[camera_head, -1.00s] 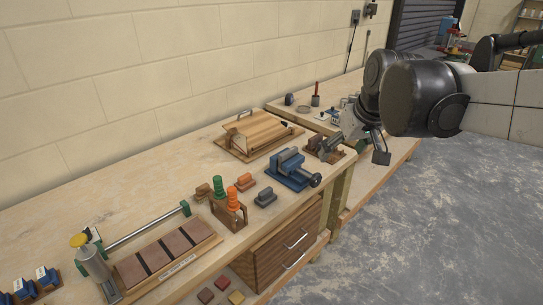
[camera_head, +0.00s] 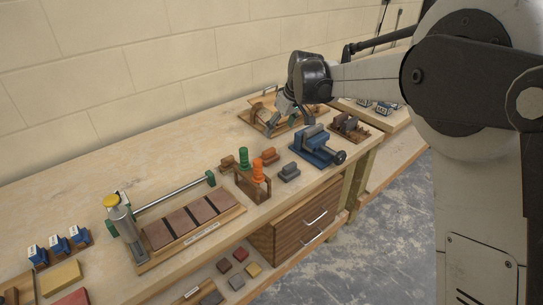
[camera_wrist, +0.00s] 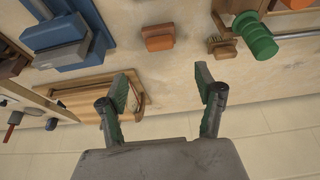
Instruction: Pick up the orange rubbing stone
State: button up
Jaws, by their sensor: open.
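The orange rubbing stone (camera_head: 270,156) is a small reddish-orange block on the workbench, between the tool holder and the blue vise. It also shows in the wrist view (camera_wrist: 158,38), top centre, beyond my fingertips. My gripper (camera_wrist: 162,85) is open, with bare bench between its two dark-green-padded fingers. In the head view my gripper (camera_head: 287,118) hangs over the back of the bench, behind the stone and apart from it. The stone is unobstructed in both views.
The blue vise (camera_head: 318,148) is right of the stone, with a grey block (camera_head: 289,172) in front. A wooden holder (camera_head: 252,187) with green and orange handles and a brown block (camera_head: 228,162) stand left. A wooden board (camera_wrist: 88,97) lies near my gripper.

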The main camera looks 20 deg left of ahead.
aim_at(269, 150)
jog(key=x, duration=1.4)
jog(key=shift+w+a+f, duration=0.1)
jog(key=shift+w+f, duration=0.05)
jog(key=shift+c, duration=0.2)
jog(key=c, duration=1.5)
jog(key=shift+o, duration=0.2)
notch_tip(269, 150, up, 10)
jog(key=shift+r, duration=0.1)
